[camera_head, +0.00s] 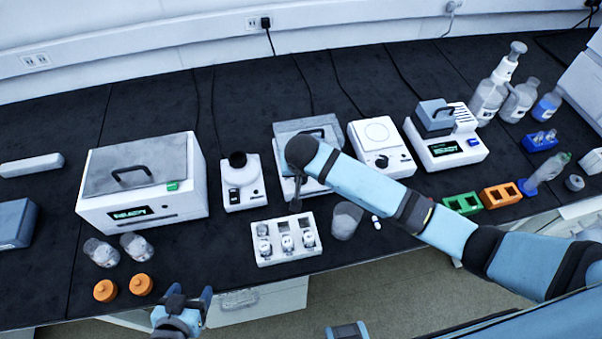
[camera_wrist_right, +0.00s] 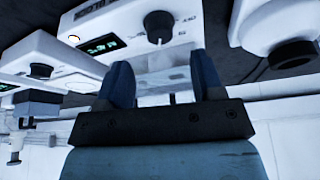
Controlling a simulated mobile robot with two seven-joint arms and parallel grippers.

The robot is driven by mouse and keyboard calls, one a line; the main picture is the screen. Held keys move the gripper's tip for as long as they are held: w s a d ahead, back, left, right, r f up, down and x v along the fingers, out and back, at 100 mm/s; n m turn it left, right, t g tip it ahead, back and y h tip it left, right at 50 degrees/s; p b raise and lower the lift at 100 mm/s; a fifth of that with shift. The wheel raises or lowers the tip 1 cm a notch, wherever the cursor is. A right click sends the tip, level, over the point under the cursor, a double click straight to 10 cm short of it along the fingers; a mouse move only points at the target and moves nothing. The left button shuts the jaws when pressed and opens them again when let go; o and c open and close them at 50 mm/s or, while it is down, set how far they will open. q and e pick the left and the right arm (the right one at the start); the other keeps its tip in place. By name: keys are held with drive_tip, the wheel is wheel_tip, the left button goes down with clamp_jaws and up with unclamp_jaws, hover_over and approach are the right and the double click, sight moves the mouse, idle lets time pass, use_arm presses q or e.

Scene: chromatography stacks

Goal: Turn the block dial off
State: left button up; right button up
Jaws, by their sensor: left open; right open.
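The block (camera_head: 307,128) is a white unit with a grey handled lid, mid-bench in the head view, its front hidden by my right arm. Its round black dial (camera_wrist_right: 158,27) shows in the right wrist view, beside a display with green digits (camera_wrist_right: 100,46) and a small orange light. My right gripper (camera_wrist_right: 164,78) is open, with the dial just beyond and between its fingertips; I cannot tell if they touch it. It also shows in the head view (camera_head: 296,202), pointing down at the block's front. My left gripper (camera_head: 184,303) is open and empty at the front edge.
A vortex mixer (camera_head: 240,183) stands left of the block and a white unit with a dial (camera_head: 381,150) right of it. A white rack (camera_head: 286,259) and a clear beaker (camera_head: 346,221) lie in front. Two orange caps (camera_head: 105,291) sit front left.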

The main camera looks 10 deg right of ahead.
drive_tip(key=x, duration=0.6)
drive_tip(key=shift+f, duration=0.1)
drive_tip(key=shift+c, duration=0.3)
